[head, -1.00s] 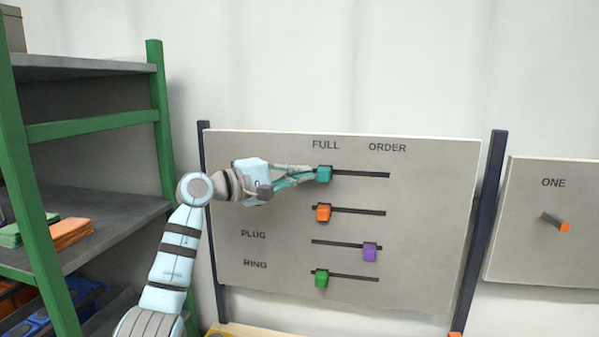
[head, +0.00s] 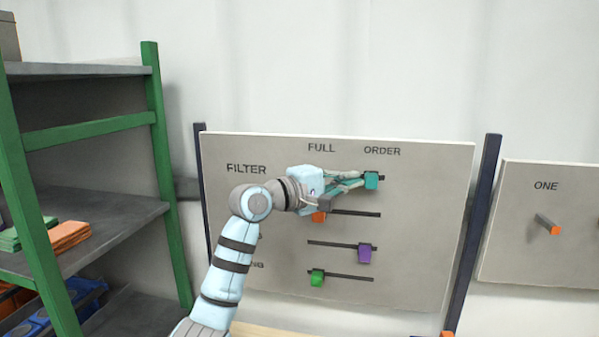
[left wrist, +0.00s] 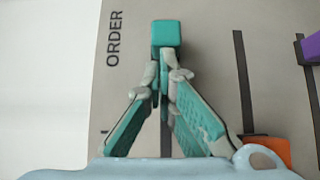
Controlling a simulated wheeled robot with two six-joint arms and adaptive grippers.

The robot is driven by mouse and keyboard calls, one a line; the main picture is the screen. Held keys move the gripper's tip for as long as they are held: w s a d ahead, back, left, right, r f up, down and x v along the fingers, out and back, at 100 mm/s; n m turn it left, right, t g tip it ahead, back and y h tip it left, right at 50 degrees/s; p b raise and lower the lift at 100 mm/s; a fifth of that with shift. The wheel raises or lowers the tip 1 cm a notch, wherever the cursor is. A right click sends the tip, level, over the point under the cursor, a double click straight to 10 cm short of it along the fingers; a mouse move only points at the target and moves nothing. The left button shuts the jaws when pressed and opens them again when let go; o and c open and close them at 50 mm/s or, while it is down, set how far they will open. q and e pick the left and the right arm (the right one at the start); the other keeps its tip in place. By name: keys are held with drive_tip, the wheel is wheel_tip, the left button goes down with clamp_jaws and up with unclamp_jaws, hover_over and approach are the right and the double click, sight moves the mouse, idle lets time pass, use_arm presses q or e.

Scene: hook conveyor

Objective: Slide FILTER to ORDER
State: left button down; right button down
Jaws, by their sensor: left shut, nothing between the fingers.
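The teal slider knob (head: 372,180) is on the top track, in the row labelled FILTER (head: 246,169). It stands near the right end of its slot, just below the ORDER label (head: 382,150). My left gripper (head: 358,182) is shut and empty, with its fingertips against or very close to the left side of the knob. In the left wrist view the teal knob (left wrist: 167,34) sits straight beyond the closed fingertips (left wrist: 164,58), and ORDER (left wrist: 114,39) reads beside it. My arm hides most of the top slot. My right gripper is not in view.
A second panel labelled ONE (head: 546,186) stands right; a green-framed shelf (head: 152,120) stands left.

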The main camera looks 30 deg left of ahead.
use_arm(q)
drive_tip(key=shift+f, duration=0.1)
drive_tip(key=shift+a, duration=0.1)
drive_tip(key=w+a+b+v, duration=0.1)
drive_tip(key=b+v, duration=0.4)
drive_tip(key=v, duration=0.7)
drive_tip(key=shift+s+a, duration=0.2)
drive_tip(key=shift+a, duration=0.7)
